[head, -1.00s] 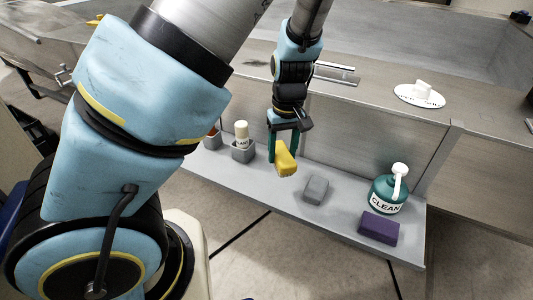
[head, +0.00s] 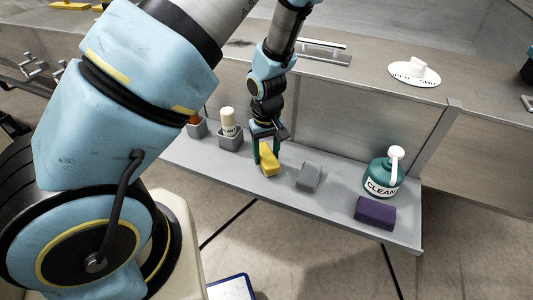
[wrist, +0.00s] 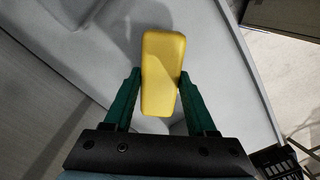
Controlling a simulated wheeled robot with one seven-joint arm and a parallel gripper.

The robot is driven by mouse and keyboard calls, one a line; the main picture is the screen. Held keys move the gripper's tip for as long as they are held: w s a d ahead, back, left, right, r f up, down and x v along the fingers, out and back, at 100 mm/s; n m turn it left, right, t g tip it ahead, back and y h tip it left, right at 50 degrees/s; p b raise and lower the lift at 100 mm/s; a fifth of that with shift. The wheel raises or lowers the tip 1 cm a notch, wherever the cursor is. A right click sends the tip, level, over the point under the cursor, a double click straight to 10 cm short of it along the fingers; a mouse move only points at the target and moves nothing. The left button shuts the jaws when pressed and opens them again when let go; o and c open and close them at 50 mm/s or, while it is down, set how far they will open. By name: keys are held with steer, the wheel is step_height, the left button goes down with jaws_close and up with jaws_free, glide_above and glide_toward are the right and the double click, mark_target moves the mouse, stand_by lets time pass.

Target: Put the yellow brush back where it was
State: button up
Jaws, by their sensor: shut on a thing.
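The yellow brush (head: 269,161) is between the green fingers of my gripper (head: 265,150), low over the grey shelf (head: 340,205), left of the grey block. I cannot tell whether the brush touches the shelf. In the wrist view the brush (wrist: 162,75) lies lengthwise between the fingertips (wrist: 157,90), its smooth yellow back toward the camera. My gripper is shut on it. The underside of the brush is hidden.
A grey block (head: 308,176), a purple block (head: 375,213) and a teal CLEAN bottle (head: 383,174) stand to the right. A grey holder (head: 230,138) with a white-capped container (head: 228,121) stands to the left. Bare shelf lies between the holder and the grey block.

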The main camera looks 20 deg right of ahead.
mark_target(267, 154)
steer(key=shift+f, duration=0.2)
steer(key=o, duration=1.2)
steer(key=shift+r, duration=0.15)
step_height(267, 154, up, 12)
steer(key=a+r, duration=0.5)
steer(key=a, duration=0.7)
steer(key=w+a+r+m+t, duration=0.1)
steer(key=a+r, duration=0.4)
steer(key=a, duration=0.8)
steer(key=shift+w+a+m+t+p, duration=0.2)
steer(key=shift+m+t+p, duration=0.1)
steer(key=shift+p, duration=0.15)
